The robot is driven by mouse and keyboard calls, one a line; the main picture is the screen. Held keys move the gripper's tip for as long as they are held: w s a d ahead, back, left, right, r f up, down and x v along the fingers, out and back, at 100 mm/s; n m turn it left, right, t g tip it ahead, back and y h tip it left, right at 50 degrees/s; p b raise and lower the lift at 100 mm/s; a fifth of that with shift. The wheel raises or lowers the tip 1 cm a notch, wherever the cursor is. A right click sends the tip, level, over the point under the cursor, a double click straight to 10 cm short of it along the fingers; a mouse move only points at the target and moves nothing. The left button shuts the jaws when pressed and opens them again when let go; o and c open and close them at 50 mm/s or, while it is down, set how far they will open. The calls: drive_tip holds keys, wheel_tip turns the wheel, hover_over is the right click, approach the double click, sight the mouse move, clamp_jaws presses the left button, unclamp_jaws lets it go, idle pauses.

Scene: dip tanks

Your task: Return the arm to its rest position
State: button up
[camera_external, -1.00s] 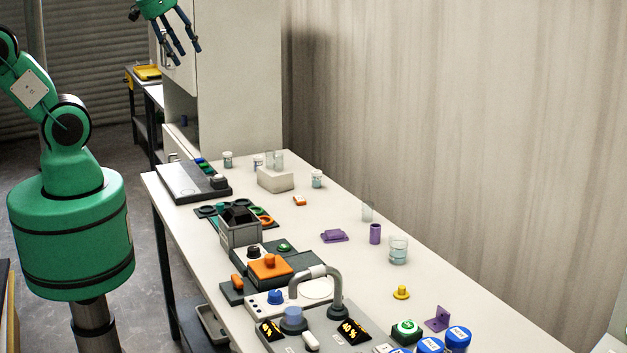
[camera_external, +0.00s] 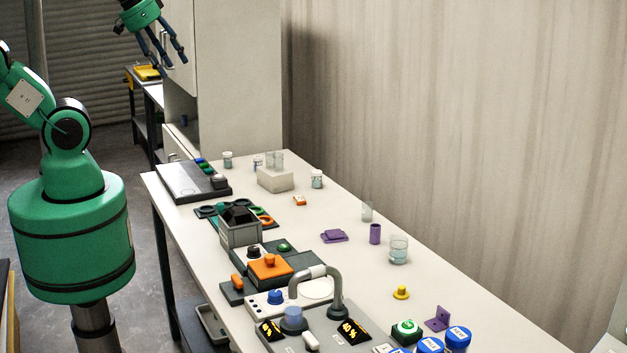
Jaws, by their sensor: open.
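My gripper (camera_external: 168,60) is at the top of the external view, high in the air in front of the pale cabinet. Its dark fingers point down and are spread open, with nothing between them. My green arm rises from its round base at the left, and the upper part of the arm leaves the picture at the top. The gripper is well above and beyond the far left end of the white table (camera_external: 345,215), touching nothing.
On the table stand a grey bin (camera_external: 240,232), an orange-topped block (camera_external: 269,267), a tap (camera_external: 325,285), a beaker (camera_external: 398,250) and several small jars. The cabinet (camera_external: 240,90) stands behind my gripper. A yellow tray (camera_external: 147,72) lies on a side bench.

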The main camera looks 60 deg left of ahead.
wheel_tip(320, 180, down, 16)
drive_tip(key=b, duration=1.5)
